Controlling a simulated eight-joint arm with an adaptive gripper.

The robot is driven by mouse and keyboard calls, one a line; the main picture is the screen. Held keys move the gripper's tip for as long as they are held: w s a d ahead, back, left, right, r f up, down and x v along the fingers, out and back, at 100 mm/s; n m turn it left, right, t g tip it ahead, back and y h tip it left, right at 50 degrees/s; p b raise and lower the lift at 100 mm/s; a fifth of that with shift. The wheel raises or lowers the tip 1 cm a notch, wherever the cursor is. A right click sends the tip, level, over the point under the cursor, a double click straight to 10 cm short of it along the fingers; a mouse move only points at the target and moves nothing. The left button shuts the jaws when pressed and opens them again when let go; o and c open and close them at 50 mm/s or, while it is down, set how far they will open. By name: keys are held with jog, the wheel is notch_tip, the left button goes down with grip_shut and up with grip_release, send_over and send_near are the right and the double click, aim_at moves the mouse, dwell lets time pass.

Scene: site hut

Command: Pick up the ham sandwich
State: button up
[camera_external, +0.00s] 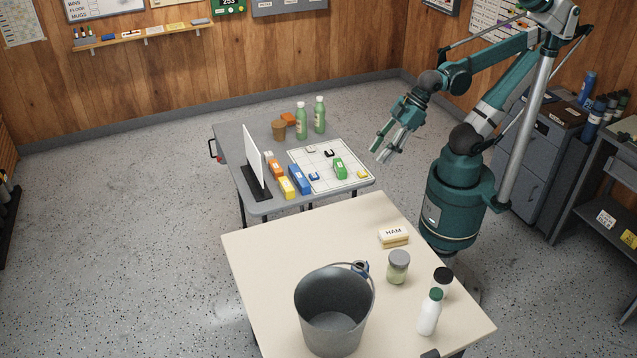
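The ham sandwich (394,237) is a small pale block with "HAM" written on its top. It lies near the back right edge of the cream table (285,254). My gripper (380,153) is up and to the left of it in the picture, above the right edge of the grey table. Its fingers are spread apart with nothing between them. It is well clear of the sandwich, and the sandwich is fully in view.
On the cream table stand a grey bucket (322,300), a lidded jar (398,267), a white bottle (430,312) and a dark-capped container (443,280). The grey table (231,150) holds coloured blocks, green bottles (302,122) and an upright white panel (254,160). Table left of the sandwich is clear.

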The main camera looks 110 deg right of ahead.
dwell(0.4)
jog(key=o, duration=1.3)
jog(key=shift+o, duration=0.2)
jog(key=n+g+p, duration=0.2)
jog(key=n+g, duration=0.5)
jog(key=n, duration=0.8)
send_over(394, 232)
jog(key=f, duration=1.9)
jog(key=shift+w+d, duration=0.4)
jog(key=shift+s+a+f+n, duration=0.2)
jog(key=shift+f+n, duration=0.1)
jog(key=shift+f, duration=0.1)
jog(key=shift+s+a+f+n, duration=0.15)
jog(key=shift+f+n, duration=0.15)
jog(key=shift+f, duration=0.05)
